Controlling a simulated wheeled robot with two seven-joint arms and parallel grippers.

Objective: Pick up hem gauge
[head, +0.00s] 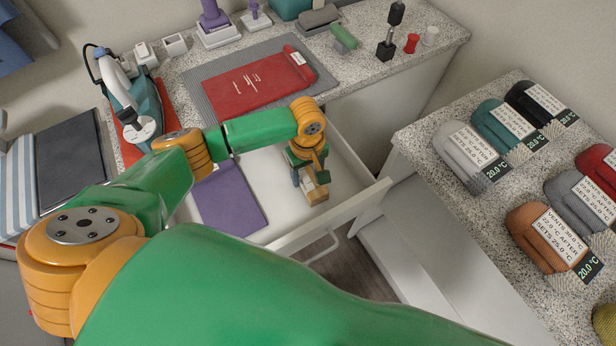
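My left arm, green and orange, reaches across the view, and its gripper (311,186) points down into an open white drawer (343,207). A small tan wooden-looking block (317,196) shows right at the fingertips, partly covered by them. I cannot tell whether the fingers touch or hold it. I cannot make out for sure a hem gauge; it may be hidden or too small. A purple folded cloth (228,197) lies in the drawer to the left of the gripper. My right gripper is not in view.
The speckled counter behind holds an iron (137,108), a red cloth (237,88) with small white sticks on a grey mat (207,100), and several small tools. The right counter (466,214) carries several labelled knit bundles. The drawer's front wall stands close to the gripper.

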